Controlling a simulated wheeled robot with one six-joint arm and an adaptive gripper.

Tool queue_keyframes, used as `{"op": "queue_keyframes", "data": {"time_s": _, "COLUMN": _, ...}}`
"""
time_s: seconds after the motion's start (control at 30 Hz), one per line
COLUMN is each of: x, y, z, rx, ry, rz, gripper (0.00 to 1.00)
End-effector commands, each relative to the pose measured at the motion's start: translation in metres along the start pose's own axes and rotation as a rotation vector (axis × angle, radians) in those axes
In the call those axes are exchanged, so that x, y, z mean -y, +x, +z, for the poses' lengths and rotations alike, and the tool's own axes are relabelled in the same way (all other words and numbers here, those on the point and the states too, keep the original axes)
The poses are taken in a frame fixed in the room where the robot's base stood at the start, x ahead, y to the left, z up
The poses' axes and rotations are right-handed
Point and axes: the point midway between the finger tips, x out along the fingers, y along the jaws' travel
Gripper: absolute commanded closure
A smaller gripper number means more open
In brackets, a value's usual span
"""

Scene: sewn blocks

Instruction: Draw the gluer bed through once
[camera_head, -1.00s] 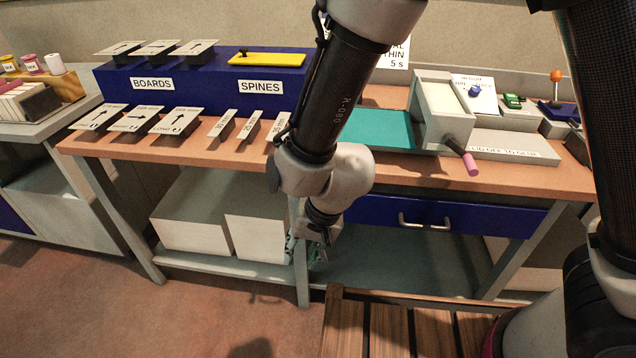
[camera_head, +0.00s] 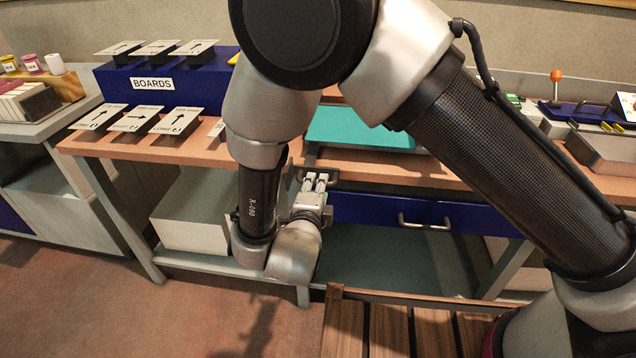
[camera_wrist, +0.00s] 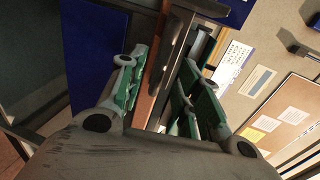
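The gluer's teal bed (camera_head: 360,127) lies flat on the bench, partly behind my arm in the head view. The gluer's housing and handle are hidden behind my arm. My gripper (camera_head: 315,182) is in front of the bench's front edge, just left of and below the bed's near side. In the wrist view my gripper (camera_wrist: 166,85) has its green-padded fingers apart. The wooden bench edge (camera_wrist: 146,98) and a dark grey bar (camera_wrist: 172,60) show between and beyond them. I cannot tell whether the fingers touch the bar.
A blue drawer (camera_head: 440,214) with metal handles is under the bench top. A blue BOARDS rack (camera_head: 120,82) and sloped cards (camera_head: 175,120) stand on the left. A grey machine with an orange-knobbed lever (camera_head: 556,82) is at the right. A wooden slatted surface (camera_head: 385,325) is in front.

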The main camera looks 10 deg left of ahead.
Motion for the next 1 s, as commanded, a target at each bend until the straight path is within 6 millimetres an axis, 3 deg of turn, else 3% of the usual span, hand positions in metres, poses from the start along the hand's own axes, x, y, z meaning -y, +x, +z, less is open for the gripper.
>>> {"op": "queue_keyframes", "data": {"time_s": 0.2, "x": 0.000, "y": 0.028, "z": 0.000, "rx": -0.001, "ry": 0.000, "rz": 0.000, "gripper": 0.66}}
{"op": "queue_keyframes", "data": {"time_s": 0.53, "x": 0.000, "y": 0.033, "z": 0.000, "rx": 0.002, "ry": -0.002, "rz": 0.000, "gripper": 0.66}}
{"op": "queue_keyframes", "data": {"time_s": 0.73, "x": 0.000, "y": 0.033, "z": 0.000, "rx": 0.002, "ry": -0.002, "rz": 0.001, "gripper": 1.00}}
{"op": "queue_keyframes", "data": {"time_s": 1.0, "x": 0.000, "y": 0.033, "z": 0.000, "rx": 0.001, "ry": -0.002, "rz": 0.001, "gripper": 1.00}}
